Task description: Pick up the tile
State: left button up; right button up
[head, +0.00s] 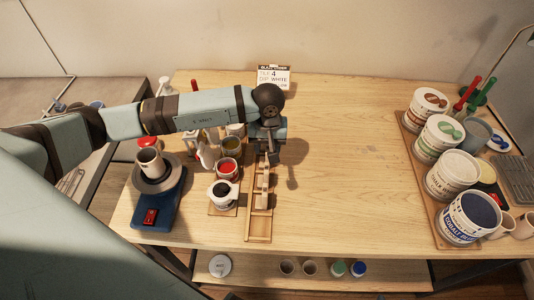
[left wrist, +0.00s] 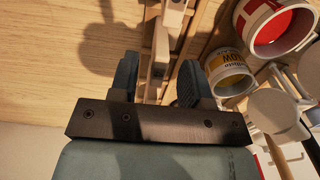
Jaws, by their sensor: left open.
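A wooden rack (head: 258,228) lies lengthwise on the table near its front edge. Pale tile-like pieces (head: 265,186) stand in it, small and hard to tell apart. My left gripper (head: 268,155) points down over the rack's far end. In the left wrist view the two dark fingers of my left gripper (left wrist: 157,80) are apart. A pale upright tile (left wrist: 160,48) shows between them; I cannot tell whether either finger touches it. Another pale piece (left wrist: 173,14) stands further along the rack. My right gripper is not in view.
A red glaze cup (head: 227,168) and a dark-filled white cup (head: 222,192) stand close left of the rack. A blue scale (head: 158,212) with a grey cup is further left. Large glaze tubs (head: 453,172) line the right side. The table between is clear.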

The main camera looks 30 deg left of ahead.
pick_arm(q)
jog(key=shift+w+f, duration=0.1)
jog(key=shift+f, duration=0.85)
jog(key=shift+c, duration=0.4)
grip_shut()
